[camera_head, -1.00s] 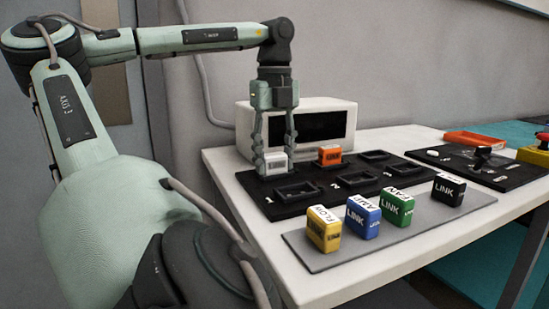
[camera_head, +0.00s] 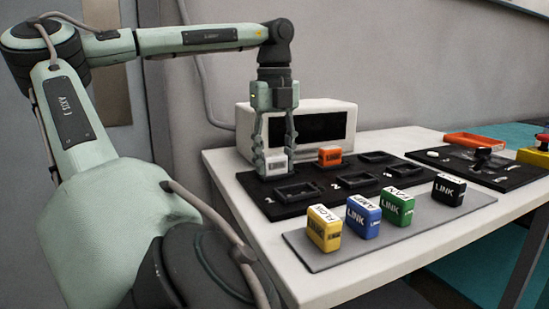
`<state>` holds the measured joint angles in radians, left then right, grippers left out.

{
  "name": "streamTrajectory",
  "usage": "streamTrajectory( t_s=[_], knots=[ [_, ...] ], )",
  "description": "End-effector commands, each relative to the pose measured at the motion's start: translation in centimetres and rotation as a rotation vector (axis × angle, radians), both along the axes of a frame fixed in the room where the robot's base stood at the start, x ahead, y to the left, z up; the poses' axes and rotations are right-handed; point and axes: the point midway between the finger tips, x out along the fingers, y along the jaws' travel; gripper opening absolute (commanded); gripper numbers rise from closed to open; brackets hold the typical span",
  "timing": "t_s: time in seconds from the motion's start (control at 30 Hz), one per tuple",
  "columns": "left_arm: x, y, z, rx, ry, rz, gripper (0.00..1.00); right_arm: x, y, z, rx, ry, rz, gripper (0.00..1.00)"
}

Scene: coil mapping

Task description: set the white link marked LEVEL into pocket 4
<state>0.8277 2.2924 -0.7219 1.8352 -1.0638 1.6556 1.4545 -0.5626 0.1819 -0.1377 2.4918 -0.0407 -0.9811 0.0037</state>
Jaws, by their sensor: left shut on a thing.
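The white link (camera_head: 276,163) is between the fingers of my left gripper (camera_head: 275,158). The gripper points straight down and is shut on it. The link is upright at the back-left pocket of the black pocket board (camera_head: 235,183); its marking is too small to read. That pocket's rim and number are mostly hidden behind the link and fingers, so I cannot tell whether the link is fully seated. My right gripper is not in view.
An orange link (camera_head: 330,157) stands in the back-middle pocket. The front pockets and back-right pocket (camera_head: 376,157) are empty. Yellow (camera_head: 324,230), blue (camera_head: 362,219), green (camera_head: 397,208) and black (camera_head: 449,190) links stand on a grey mat (camera_head: 312,262). A white box (camera_head: 345,113) stands behind.

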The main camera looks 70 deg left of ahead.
Motion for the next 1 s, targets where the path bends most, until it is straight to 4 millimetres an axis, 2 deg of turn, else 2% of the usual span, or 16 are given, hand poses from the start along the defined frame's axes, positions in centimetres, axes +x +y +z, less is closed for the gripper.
streamTrajectory(
  t_s=[0.03, 0.07, 0.1, 0.27, 1.0],
  knots=[
    [-0.05, -0.47, -0.97, -0.018, 0.017, -0.008, 0.13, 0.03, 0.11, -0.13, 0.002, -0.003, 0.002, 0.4],
    [-0.05, -0.48, -0.97, -0.018, 0.017, -0.008, 0.13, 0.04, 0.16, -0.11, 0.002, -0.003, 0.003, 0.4],
    [-0.04, -0.49, -0.99, -0.019, 0.018, -0.008, 0.43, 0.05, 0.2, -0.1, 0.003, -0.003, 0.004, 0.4],
    [-0.03, -0.51, -1.01, -0.02, 0.018, -0.008, 0.63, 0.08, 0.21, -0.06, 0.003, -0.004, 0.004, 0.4],
    [-0.06, -0.16, -0.38, -0.008, 0.008, -0.002, 0.63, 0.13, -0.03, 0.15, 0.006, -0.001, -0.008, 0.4]
  ],
)
